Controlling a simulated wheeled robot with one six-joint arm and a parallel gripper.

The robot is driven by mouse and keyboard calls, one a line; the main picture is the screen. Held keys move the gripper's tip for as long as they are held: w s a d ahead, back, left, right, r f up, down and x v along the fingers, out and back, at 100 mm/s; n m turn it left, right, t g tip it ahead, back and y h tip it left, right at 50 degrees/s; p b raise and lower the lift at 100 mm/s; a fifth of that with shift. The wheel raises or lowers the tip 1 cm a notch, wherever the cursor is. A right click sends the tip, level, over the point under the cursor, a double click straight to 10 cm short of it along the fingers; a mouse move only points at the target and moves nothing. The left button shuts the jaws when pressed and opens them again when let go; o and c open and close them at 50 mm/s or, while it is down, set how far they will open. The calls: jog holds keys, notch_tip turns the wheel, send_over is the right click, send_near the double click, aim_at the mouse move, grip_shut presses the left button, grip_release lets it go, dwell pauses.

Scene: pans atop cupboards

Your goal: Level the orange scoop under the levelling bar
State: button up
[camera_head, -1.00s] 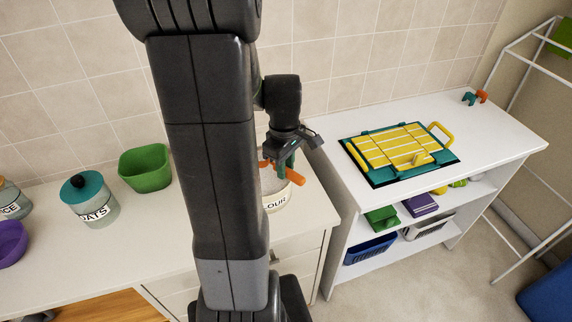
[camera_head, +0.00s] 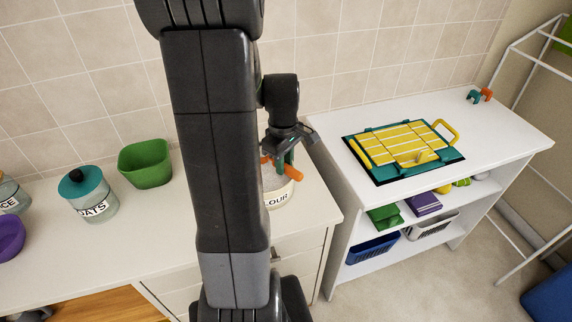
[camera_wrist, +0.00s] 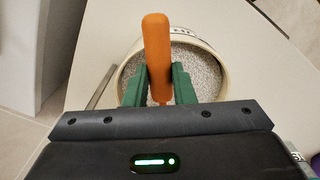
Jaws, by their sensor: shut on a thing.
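The orange scoop's handle (camera_wrist: 156,50) is between the green fingers of my gripper (camera_wrist: 158,88) in the wrist view, and the gripper is shut on it. The scoop's bowl is hidden below the fingers. The flour tub (camera_head: 278,198), cream with a FLOUR label, stands under my gripper (camera_head: 284,160) on the counter. Its speckled grey-white flour (camera_wrist: 200,72) shows around the handle in the wrist view. In the head view my arm hides the tub's left part. I cannot make out the levelling bar.
A green bin (camera_head: 146,164) and an oats jar (camera_head: 92,193) stand left on the counter (camera_head: 130,235). A white shelf unit (camera_head: 490,150) at right holds a yellow-and-teal rack (camera_head: 408,148) and small orange and teal clips (camera_head: 481,95). A gap separates counter and shelf unit.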

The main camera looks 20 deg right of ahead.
jog(key=s+r+p, duration=0.3)
jog(key=r, duration=0.2)
jog(key=shift+s+p, duration=0.3)
jog(key=shift+s, duration=0.1)
dwell(1.6)
dwell(0.4)
